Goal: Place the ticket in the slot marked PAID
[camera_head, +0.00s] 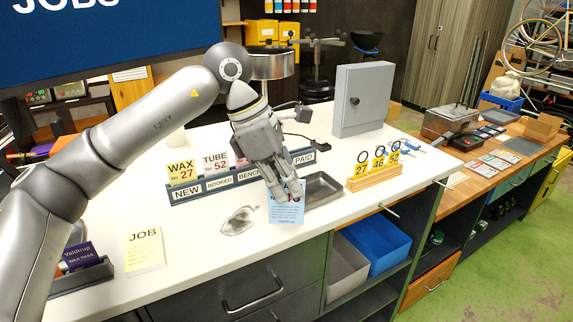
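My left gripper (285,190) points down over the front part of the white counter. Its fingers are closed on the top of a light blue ticket (287,212), which hangs upright below them; the print on it is too small to read. The dark slot rack (222,192) stands behind the gripper, with labels NEW, BOOKED, BENCH and, at its right end, PAID (304,157). The gripper hides the label between BENCH and PAID. No ticket shows above the PAID label. My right gripper is not in view.
A yellow WAX 27 ticket (181,172), a TUBE 52 ticket (214,162) and a pink ticket stand in the rack. A wooden tag stand (374,178) is farther right.

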